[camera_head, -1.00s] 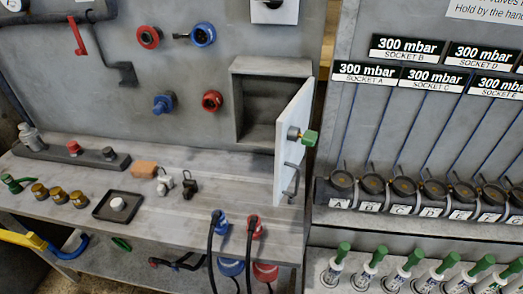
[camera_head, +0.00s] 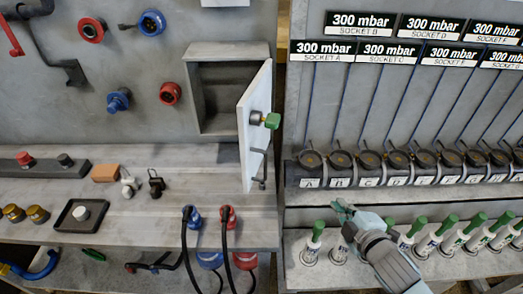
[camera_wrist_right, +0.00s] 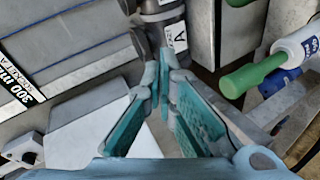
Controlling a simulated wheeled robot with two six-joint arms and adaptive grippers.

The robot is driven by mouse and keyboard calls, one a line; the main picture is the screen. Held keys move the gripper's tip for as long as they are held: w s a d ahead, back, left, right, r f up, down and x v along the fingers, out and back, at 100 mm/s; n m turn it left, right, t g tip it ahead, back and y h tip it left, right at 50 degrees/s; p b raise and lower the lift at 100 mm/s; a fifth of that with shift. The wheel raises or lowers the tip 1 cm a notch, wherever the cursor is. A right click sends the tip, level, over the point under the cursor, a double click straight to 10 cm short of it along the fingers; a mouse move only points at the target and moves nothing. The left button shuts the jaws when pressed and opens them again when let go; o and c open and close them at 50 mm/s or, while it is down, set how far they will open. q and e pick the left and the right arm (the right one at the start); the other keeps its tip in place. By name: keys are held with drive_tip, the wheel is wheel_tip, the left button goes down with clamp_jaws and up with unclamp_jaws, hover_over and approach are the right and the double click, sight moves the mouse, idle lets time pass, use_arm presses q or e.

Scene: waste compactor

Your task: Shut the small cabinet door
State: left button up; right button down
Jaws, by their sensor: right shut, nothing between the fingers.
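The small cabinet (camera_head: 191,95) is a grey box on the back wall with a dark, empty-looking inside. Its white door (camera_head: 250,150) stands open, swung out from the cabinet's right side. My left gripper is out of view.
Several lettered black sockets (camera_head: 339,160) line the right panel, with green-topped white cylinders (camera_head: 449,231) below. Blue (camera_head: 194,219) and red (camera_head: 227,217) plugs with black cables stand at the bench edge below the door. An orange block (camera_head: 105,173) lies on the bench (camera_head: 150,217).

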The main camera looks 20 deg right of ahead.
sight(247, 148)
drive_tip(key=w+a+r+n+t+y, duration=0.2)
drive_tip(key=w+r+n+t+y, duration=0.3)
drive_tip(key=r+n, duration=0.6)
drive_tip(key=s+a+r+n+g+y, duration=0.2)
drive_tip(key=a+r+n+g+y, duration=0.3)
drive_tip(key=n, duration=0.6)
drive_tip(key=s+r+n+g+y, duration=0.15)
drive_tip(key=n+g+y, duration=0.25)
drive_tip(key=n+y, duration=0.55)
drive_tip(key=w+a+n+h+p, duration=0.1)
drive_tip(key=a, duration=0.2)
drive_tip(key=w+a+p, duration=0.1)
drive_tip(key=w+a, duration=0.1)
drive_tip(key=a, duration=0.2)
drive_tip(key=w+a+n+h+p, duration=0.1)
drive_tip(key=w+a, duration=0.1)
drive_tip(key=a, duration=0.2)
drive_tip(key=shift+w+a+n+h, duration=0.25)
drive_tip(key=shift+n+h, duration=0.1)
drive_tip(key=shift+w+a+f, duration=0.1)
drive_tip(key=shift+w+a, duration=0.15)
drive_tip(key=shift+a, duration=0.2)
drive_tip(key=shift+f, duration=0.1)
drive_tip(key=shift+w, duration=0.1)
